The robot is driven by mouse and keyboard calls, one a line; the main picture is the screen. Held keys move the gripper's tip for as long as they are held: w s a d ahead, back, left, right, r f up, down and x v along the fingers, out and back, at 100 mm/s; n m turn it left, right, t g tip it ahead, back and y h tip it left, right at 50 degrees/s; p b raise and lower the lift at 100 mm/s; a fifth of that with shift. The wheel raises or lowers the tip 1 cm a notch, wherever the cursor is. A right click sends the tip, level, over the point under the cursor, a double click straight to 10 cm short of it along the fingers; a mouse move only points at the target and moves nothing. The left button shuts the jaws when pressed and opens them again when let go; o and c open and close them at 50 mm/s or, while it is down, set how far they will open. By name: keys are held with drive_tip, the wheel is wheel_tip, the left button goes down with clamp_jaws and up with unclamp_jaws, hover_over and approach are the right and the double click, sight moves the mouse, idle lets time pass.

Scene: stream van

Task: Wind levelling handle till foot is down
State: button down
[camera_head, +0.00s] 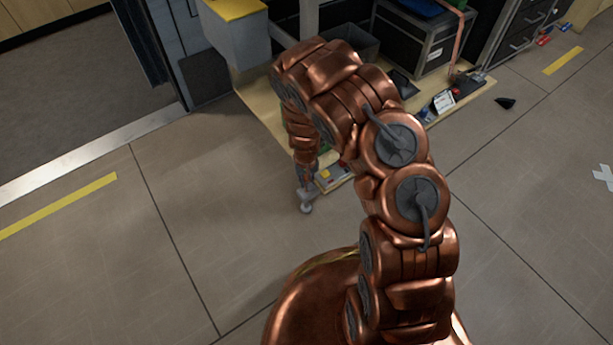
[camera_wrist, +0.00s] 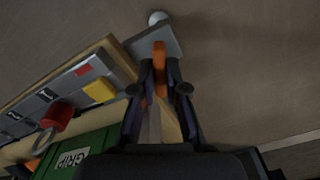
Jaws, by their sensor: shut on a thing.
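My gripper (camera_wrist: 160,88) is shut, its dark fingers close together around a narrow orange part (camera_wrist: 160,56). This looks like the grip of the levelling handle, though the fingers hide much of it. A flat grey piece (camera_wrist: 172,43) with a pale round end (camera_wrist: 157,17) shows just past the fingertips. In the head view my gripper (camera_head: 307,181) is low at the front edge of the wooden board, and the pale round end (camera_head: 306,208) shows below it. I cannot tell whether that round end is the foot or touches the floor.
The wooden board (camera_head: 262,118) carries a grey cabinet (camera_head: 236,42) with a yellow top and a black case (camera_head: 418,50). The wrist view shows a labelled panel with a red knob (camera_wrist: 57,117), a yellow block (camera_wrist: 99,90) and a green box (camera_wrist: 98,146). Floor at left is clear.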

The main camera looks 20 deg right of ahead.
drive_tip(key=shift+r+m+p, duration=0.25)
drive_tip(key=shift+m+p, duration=0.6)
drive_tip(key=shift+m, duration=0.15)
drive_tip(key=m+p, duration=0.1)
drive_tip(key=m, duration=0.1)
drive_tip(key=shift+f+m, duration=0.15)
drive_tip(key=shift+m, duration=0.15)
drive_tip(key=shift+f+m+p, duration=0.1)
drive_tip(key=shift+m+p, duration=0.45)
drive_tip(key=shift+m, duration=1.35)
drive_tip(key=c, duration=1.2)
unclamp_jaws()
wheel_tip(320, 180, up, 12)
